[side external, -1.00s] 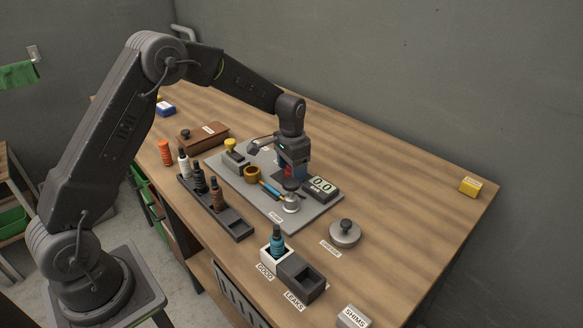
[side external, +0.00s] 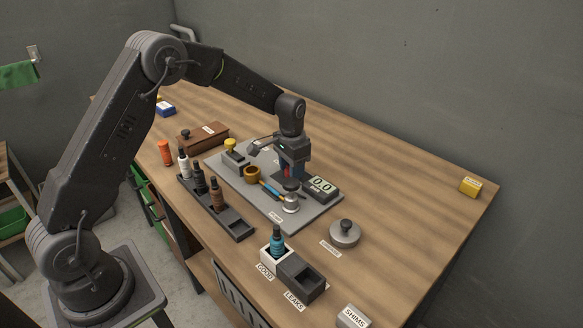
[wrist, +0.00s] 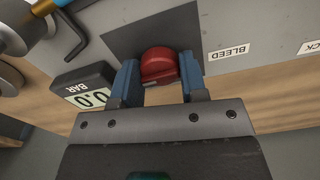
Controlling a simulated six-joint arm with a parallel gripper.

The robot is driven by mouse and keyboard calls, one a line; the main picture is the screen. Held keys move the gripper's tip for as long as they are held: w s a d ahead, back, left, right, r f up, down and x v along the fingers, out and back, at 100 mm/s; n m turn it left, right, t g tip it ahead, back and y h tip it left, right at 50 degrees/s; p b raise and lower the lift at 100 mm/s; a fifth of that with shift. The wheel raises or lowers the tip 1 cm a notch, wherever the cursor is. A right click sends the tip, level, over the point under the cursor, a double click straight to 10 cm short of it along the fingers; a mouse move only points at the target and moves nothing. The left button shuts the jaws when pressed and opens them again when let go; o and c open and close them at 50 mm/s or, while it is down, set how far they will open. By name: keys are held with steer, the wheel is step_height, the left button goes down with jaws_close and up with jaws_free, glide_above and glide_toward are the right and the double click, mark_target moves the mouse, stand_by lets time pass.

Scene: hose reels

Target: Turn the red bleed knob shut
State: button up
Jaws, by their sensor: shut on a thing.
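The red bleed knob (wrist: 159,64) sits between the two blue fingers of my gripper (wrist: 160,82) in the wrist view. The fingers are shut on its sides, and a BLEED label (wrist: 228,51) lies to its right. In the side view my gripper (side external: 288,173) points down over the grey plate, and only a sliver of red shows between the fingers. The bar gauge (side external: 319,187) beside it reads 0.0; it also shows in the wrist view (wrist: 86,92).
A rack (side external: 239,229) of bottles is to the left. A teal bottle (side external: 278,243) stands in the GOOD holder; the LEAKS holder (side external: 301,278) is empty.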

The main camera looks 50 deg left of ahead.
steer(key=n, duration=0.4)
steer(key=shift+n, duration=0.3)
steer(key=n, duration=0.4)
steer(key=shift+n, duration=0.3)
steer(key=n, duration=0.4)
steer(key=shift+n, duration=2.1)
steer(key=o, duration=0.9)
